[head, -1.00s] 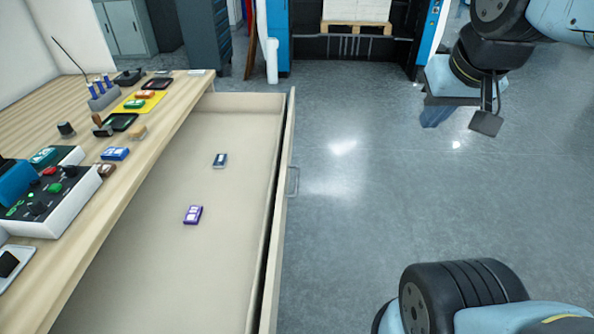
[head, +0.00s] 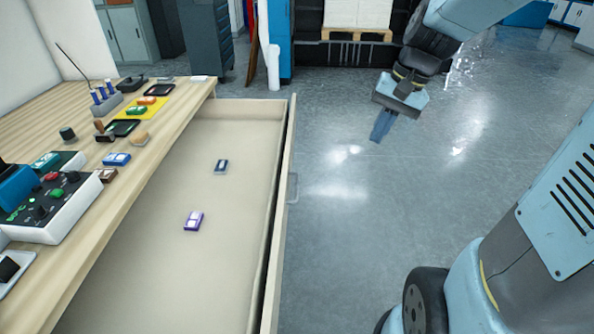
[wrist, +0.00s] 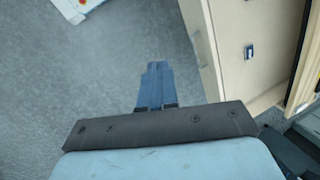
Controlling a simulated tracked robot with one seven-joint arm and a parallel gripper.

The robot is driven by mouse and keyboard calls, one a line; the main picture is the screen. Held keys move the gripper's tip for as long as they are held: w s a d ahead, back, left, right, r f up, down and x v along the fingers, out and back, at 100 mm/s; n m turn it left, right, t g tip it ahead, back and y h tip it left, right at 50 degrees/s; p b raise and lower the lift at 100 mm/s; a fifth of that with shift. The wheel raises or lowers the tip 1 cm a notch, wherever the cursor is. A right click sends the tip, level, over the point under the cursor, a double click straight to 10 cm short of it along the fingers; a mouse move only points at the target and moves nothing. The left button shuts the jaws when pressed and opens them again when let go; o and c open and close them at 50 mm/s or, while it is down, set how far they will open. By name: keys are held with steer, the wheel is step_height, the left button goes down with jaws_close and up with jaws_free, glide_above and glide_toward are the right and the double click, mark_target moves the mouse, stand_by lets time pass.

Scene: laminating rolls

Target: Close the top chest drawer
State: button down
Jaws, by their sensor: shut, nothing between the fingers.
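The top chest drawer (head: 165,250) is pulled far out from under the wooden worktop, to the left in the head view. Its front panel (head: 287,165) faces right and bears a metal handle (head: 293,188). A dark small box (head: 221,166) and a purple small box (head: 194,220) lie inside. My gripper (head: 380,128) is shut and empty over the floor, to the right of the drawer's far end and apart from it. In the wrist view my gripper (wrist: 155,72) points at the floor, with the drawer (wrist: 238,30) to its right.
The worktop (head: 165,115) holds a control box (head: 60,205), ink pads, stamps and several small boxes. A blue cabinet (head: 281,40) and a pallet (head: 357,33) with white stacks stand at the back.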

steer(key=w+a+f+m+g+y, duration=0.3)
steer(key=w+f+m+y, duration=0.35)
steer(key=w+f, duration=0.7)
steer(key=m+t+y, duration=0.5)
steer(key=m+y, duration=0.3)
steer(key=m, duration=0.1)
glide_toward(298, 187)
steer(key=w+d+f, duration=0.3)
steer(key=w, duration=0.1)
steer(key=a, duration=1.2)
steer(key=shift+w+a+f, duration=0.25)
steer(key=shift+w+a, duration=0.05)
steer(key=shift+a, duration=0.1)
